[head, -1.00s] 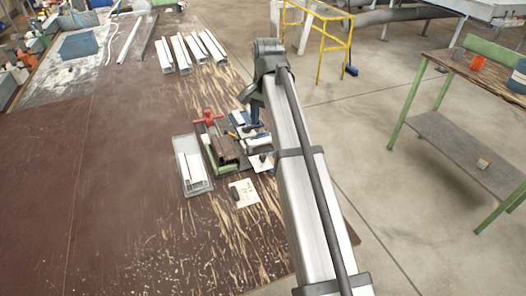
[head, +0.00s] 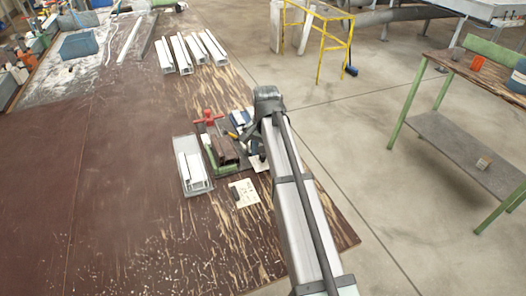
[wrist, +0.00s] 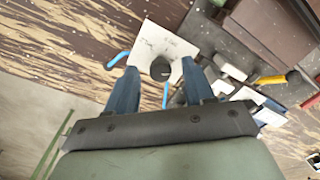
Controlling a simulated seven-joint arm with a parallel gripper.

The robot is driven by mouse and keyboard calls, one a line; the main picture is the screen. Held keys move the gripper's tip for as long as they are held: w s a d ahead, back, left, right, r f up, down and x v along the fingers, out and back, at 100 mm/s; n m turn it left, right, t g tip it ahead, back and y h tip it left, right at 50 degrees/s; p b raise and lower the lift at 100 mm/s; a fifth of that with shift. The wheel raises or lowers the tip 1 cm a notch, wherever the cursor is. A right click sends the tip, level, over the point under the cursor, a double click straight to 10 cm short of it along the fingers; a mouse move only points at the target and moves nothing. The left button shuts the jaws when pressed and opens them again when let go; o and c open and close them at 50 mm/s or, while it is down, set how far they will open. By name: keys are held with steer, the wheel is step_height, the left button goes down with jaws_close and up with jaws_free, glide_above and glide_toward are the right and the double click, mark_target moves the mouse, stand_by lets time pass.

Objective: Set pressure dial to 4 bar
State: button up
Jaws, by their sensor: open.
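The pressure dial appears to be a dark round knob (wrist: 160,69) on a white marked plate (wrist: 178,43) in the wrist view. The plate's marks are too small to read, and I cannot tell where the dial points. My gripper (wrist: 159,66) is open. Its two blue fingers lie on either side of the knob in the picture, with a gap on each side. I cannot tell the height between fingertips and knob. In the head view my arm hides most of this plate (head: 257,164) and the knob.
Beside the dial stands a clamp with a red handle (head: 208,117) and a brown profile (head: 222,152). A white paper card (head: 244,193) and a tray of white profiles (head: 192,168) lie nearby. Light blue hose (wrist: 118,60) shows by the plate.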

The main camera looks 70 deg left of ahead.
jaws_close()
stand_by(0.5)
steer(key=shift+n, duration=0.3)
steer(key=n, duration=0.5)
steer(key=shift+n, duration=0.3)
steer(key=n, duration=0.5)
steer(key=shift+w+a, duration=0.1)
steer(key=shift+n, duration=0.4)
jaws_free()
